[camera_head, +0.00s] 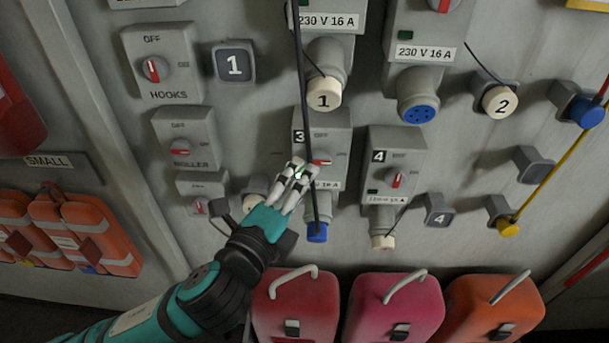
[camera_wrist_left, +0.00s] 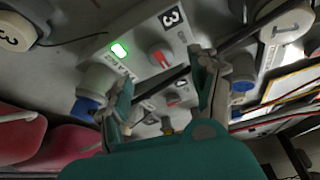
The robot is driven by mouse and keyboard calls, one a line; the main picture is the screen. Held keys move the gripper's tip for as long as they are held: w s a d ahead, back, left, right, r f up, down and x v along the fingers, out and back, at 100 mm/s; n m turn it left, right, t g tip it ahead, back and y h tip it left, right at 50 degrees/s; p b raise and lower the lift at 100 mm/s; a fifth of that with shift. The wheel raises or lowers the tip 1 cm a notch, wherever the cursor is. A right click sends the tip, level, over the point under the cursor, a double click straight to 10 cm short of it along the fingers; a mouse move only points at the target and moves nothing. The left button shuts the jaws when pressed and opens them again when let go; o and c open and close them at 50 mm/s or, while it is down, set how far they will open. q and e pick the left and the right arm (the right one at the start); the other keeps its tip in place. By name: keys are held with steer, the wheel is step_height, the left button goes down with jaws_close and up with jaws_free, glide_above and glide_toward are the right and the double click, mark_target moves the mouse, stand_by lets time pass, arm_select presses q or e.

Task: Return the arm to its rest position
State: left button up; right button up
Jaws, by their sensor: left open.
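My left gripper (camera_head: 299,172) is in front of the wall panel, at the left side of socket unit 3 (camera_head: 334,140). Its fingers are apart, and I see nothing held between them. In the left wrist view the two fingers of the gripper (camera_wrist_left: 165,95) stand open, with unit 3 beyond them. Its red switch (camera_wrist_left: 160,57) and a lit green lamp (camera_wrist_left: 119,50) show there. A blue plug (camera_head: 317,233) sits at the bottom of unit 3. A black cable (camera_head: 302,80) runs down close beside the fingers; I cannot tell whether it touches. My right gripper is not in view.
Unit 4 (camera_head: 396,160) is right of unit 3, with a cream plug (camera_head: 382,241) below. Cream plug 1 (camera_head: 324,93) is above. A yellow cable (camera_head: 550,175) crosses at right. Red, magenta and orange cases (camera_head: 395,310) stand below. Orange bags (camera_head: 95,235) hang at left.

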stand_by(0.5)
arm_select(q)
steer(key=s+a+f+n+g+y, duration=0.2)
steer(key=a+f+n+g, duration=0.15)
steer(key=f+n, duration=0.3)
steer(key=s+a+f+n+g+y, duration=0.2)
steer(key=a+f+n+y, duration=0.1)
steer(key=a+f+n, duration=0.4)
steer(key=s+a+f+n+g+y, duration=0.1)
steer(key=s+a+f+n+g, duration=0.25)
steer(key=s+f, duration=0.4)
steer(key=s+a+f+n+g, duration=0.3)
steer(key=s+f+n, duration=0.25)
steer(key=s, duration=0.35)
step_height(320, 180, down, 35)
steer(key=s+g+b, duration=0.2)
steer(key=b, duration=0.6)
steer(key=s+a+f+b, duration=0.1)
steer(key=s+f+b, duration=0.2)
steer(key=s+f, duration=0.5)
steer(key=s+a+f+b, duration=0.1)
steer(key=s+f+b, duration=0.2)
steer(key=s+f, duration=0.5)
step_height(320, 180, down, 6)
steer(key=shift+a+f+g, duration=0.15)
steer(key=shift+a+g, duration=0.15)
steer(key=shift+g, duration=0.1)
